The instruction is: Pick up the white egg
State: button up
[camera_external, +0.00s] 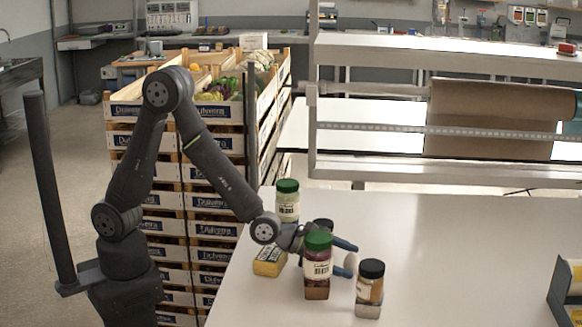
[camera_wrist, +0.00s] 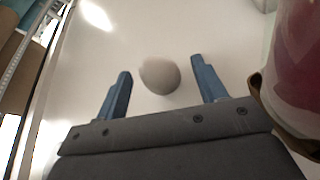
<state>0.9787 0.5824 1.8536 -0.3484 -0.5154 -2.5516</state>
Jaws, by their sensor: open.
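The white egg (camera_wrist: 160,76) lies on the white table in the wrist view, between and slightly beyond my fingertips. My gripper (camera_wrist: 161,82) is open, with one blue finger on either side of the egg and a gap to each. In the external view my gripper (camera_external: 348,258) is low over the table, partly hidden behind a jar with a green lid. The egg (camera_external: 350,264) shows there as a small pale shape between the blue fingers.
A green-lidded jar of dark red contents (camera_external: 317,262) stands close beside my gripper, and a black-lidded jar (camera_external: 370,283) stands to its right.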

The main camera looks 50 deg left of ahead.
jog(key=shift+d, duration=0.1)
jog(key=c, duration=0.9)
jog(key=shift+o, duration=0.2)
